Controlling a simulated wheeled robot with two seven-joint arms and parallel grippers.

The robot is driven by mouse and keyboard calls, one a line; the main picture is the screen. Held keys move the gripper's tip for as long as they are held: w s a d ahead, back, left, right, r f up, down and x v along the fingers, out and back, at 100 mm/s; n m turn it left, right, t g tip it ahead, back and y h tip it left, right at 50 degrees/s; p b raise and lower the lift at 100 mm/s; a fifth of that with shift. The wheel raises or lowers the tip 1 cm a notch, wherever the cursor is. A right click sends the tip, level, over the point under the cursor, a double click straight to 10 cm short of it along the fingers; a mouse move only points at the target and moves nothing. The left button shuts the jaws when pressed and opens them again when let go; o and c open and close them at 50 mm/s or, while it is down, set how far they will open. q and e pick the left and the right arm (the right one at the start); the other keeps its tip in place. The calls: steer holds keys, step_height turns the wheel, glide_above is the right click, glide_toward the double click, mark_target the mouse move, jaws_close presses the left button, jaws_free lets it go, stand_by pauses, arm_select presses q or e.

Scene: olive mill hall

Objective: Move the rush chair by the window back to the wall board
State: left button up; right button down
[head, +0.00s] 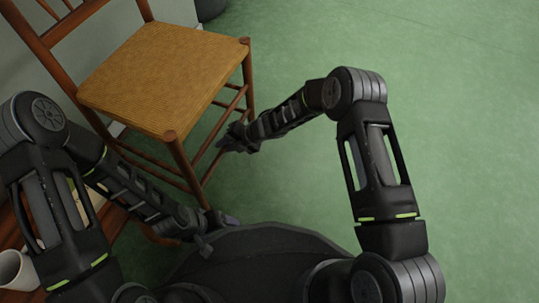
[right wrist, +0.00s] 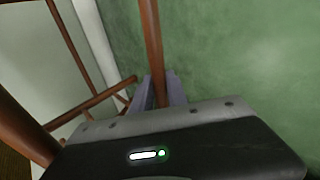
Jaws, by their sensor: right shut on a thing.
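The rush chair (head: 160,78) has a woven tan seat and reddish-brown wooden legs and rungs. It stands upright on the green floor at the upper left of the head view, its backrest toward the wall. My right gripper (head: 226,143) is shut on a low rung between two chair legs. The right wrist view shows its fingers (right wrist: 160,92) on either side of that rung (right wrist: 153,45). My left gripper (head: 217,222) is low by the foot of the near chair leg; its fingers are too small and dark to read. A pale board (head: 117,128) runs along the wall's foot behind the chair.
A white mug (head: 14,270) stands on a brown wooden surface at the lower left, close to my left arm. A dark rounded object (head: 210,8) is at the top edge beyond the chair. The green floor (head: 460,120) to the right is clear.

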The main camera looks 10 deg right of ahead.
steer(key=shift+w+a+r, duration=0.15)
steer(key=shift+w+a, duration=0.2)
steer(key=shift+a, duration=0.4)
steer(key=shift+w+a+r, duration=0.1)
steer(key=shift+w+a, duration=0.2)
steer(key=shift+a, duration=0.45)
steer(key=shift+w+a, duration=0.25)
steer(key=shift+a, duration=0.35)
steer(key=shift+w+a, duration=0.3)
steer(key=shift+a, duration=0.3)
steer(key=shift+w+a, duration=0.25)
steer(key=shift+a, duration=0.35)
steer(key=c, duration=1.6)
jaws_free()
steer(key=o, duration=0.8)
steer(key=shift+d+f, duration=0.15)
steer(key=shift+c, duration=0.2)
steer(key=shift+o, duration=0.2)
